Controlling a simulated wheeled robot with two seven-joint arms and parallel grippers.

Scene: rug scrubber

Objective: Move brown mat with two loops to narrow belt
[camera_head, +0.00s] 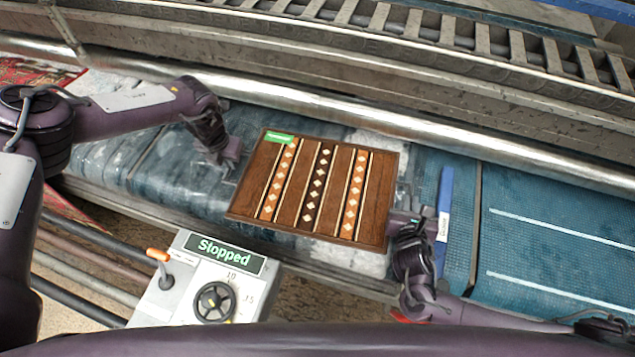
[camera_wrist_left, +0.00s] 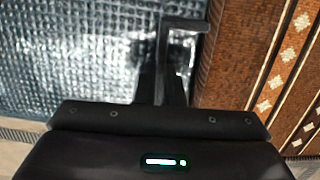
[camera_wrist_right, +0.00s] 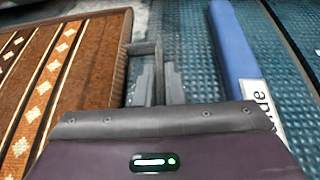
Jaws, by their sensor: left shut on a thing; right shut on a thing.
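The brown mat (camera_head: 300,185) has patterned stripes of orange and dark brown with pale diamonds, and a green label at its top left. It lies level over the blue, wet-looking belt; I cannot tell whether it touches it. My left gripper (camera_head: 232,155) is shut at the mat's left edge, and my right gripper (camera_head: 408,208) is shut at its right edge. The mat's edges also show in the left wrist view (camera_wrist_left: 235,65) and the right wrist view (camera_wrist_right: 105,65). The loops are not clear, hidden at the fingers.
A blue bar (camera_head: 444,220) with a white label stands across the belt (camera_head: 560,240), just right of my right gripper. A control box (camera_head: 205,275) reading "Stopped" is in front. A metal roller (camera_head: 440,135) and slatted track (camera_head: 440,28) run behind. A red rug (camera_head: 35,75) lies far left.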

